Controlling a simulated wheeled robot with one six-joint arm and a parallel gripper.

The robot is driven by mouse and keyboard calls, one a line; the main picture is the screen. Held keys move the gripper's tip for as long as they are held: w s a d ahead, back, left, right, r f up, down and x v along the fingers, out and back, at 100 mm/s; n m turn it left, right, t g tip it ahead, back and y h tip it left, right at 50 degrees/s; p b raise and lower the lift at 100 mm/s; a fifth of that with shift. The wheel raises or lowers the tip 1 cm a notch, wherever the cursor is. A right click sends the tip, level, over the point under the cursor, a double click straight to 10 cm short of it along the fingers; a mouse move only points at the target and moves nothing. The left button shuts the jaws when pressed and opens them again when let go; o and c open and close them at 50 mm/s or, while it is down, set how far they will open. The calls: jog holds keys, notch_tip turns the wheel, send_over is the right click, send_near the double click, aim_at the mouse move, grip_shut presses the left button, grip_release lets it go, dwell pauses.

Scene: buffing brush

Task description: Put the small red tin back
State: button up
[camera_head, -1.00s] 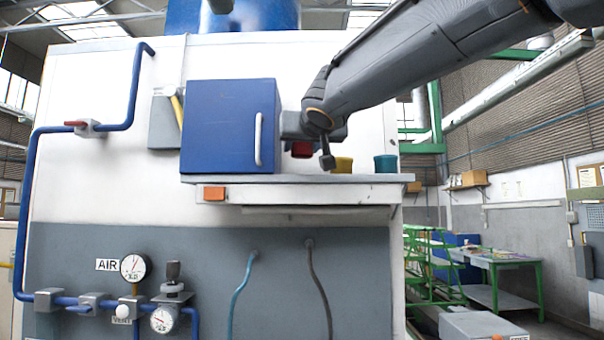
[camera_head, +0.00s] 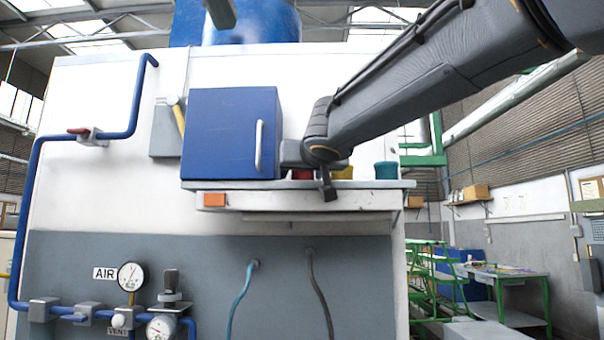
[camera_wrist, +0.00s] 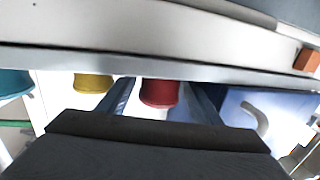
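The small red tin (camera_head: 302,174) stands on the shelf (camera_head: 370,184), just right of the blue box and mostly hidden by my wrist. In the wrist view, which is upside down, the red tin (camera_wrist: 160,93) sits between my two fingers with a narrow gap showing on each side. My gripper (camera_wrist: 160,90) looks open around it. In the head view, my gripper's fingers are hidden behind the wrist.
A yellow tin (camera_head: 342,172) and a teal tin (camera_head: 386,170) stand in a row to the right on the shelf. The blue box (camera_head: 232,133) with a white handle is close on the left. An orange block (camera_head: 214,200) is on the shelf's front.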

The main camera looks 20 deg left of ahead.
jog(key=shift+r, duration=0.15)
jog(key=shift+s+d, duration=0.15)
jog(key=shift+s, duration=0.25)
jog(key=b+v, duration=0.3)
jog(key=v, duration=0.8)
jog(key=shift+s, duration=0.15)
